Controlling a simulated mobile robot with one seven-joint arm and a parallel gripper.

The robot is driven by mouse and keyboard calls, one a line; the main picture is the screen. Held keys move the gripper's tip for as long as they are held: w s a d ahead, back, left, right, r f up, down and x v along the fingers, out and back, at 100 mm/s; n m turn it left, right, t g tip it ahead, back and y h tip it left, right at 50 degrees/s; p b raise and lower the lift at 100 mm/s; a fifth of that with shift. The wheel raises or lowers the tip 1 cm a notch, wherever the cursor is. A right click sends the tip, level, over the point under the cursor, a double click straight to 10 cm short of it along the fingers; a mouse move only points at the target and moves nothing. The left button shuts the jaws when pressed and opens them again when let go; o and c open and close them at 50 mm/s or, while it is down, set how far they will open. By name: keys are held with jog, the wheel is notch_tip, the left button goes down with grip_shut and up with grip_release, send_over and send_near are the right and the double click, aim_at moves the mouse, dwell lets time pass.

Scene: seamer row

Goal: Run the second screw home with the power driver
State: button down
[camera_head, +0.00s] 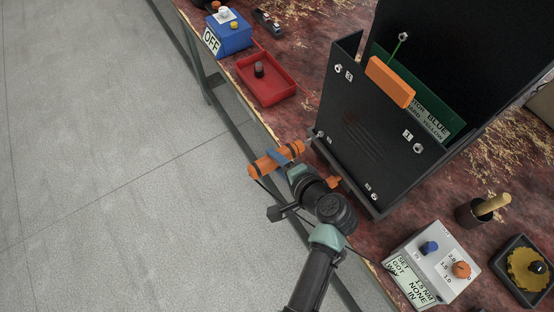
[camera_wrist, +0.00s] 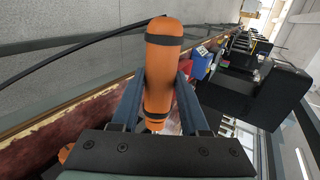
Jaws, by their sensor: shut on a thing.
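The power driver (camera_head: 263,164), an orange cylinder with black bands, is held crosswise in my gripper (camera_head: 282,154). The wrist view shows the driver (camera_wrist: 163,70) upright between the blue fingers of my gripper (camera_wrist: 160,88), which are shut on it. In the head view its thin bit points at the lower left corner of a black upright panel (camera_head: 365,135). Whether the bit touches the screw there cannot be told. Other screws show at the upper left (camera_head: 338,68), at the right (camera_head: 418,148) and at the bottom (camera_head: 374,197). The small lower labels are unreadable.
An orange block (camera_head: 390,82) sits at the panel's top edge. A grey box (camera_head: 432,262) with knobs displays "SET 1.5 NM, GOT NONE, WAY IN". A red tray (camera_head: 280,88) and blue "OFF" box (camera_head: 230,38) stand on the worn table. The floor at left is clear.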

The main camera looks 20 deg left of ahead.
aim_at(257, 174)
jog(key=shift+w+d+r, duration=0.2)
jog(key=shift+w+d, duration=0.2)
jog(key=shift+w, duration=0.05)
dwell(1.5)
jog(key=shift+s+a+f+p, duration=0.1)
jog(key=shift+s+a+p, duration=0.55)
jog(key=shift+s+a, duration=0.55)
jog(key=shift+s+a+p, duration=0.65)
jog(key=shift+s+a, duration=0.2)
jog(key=shift+s, duration=0.5)
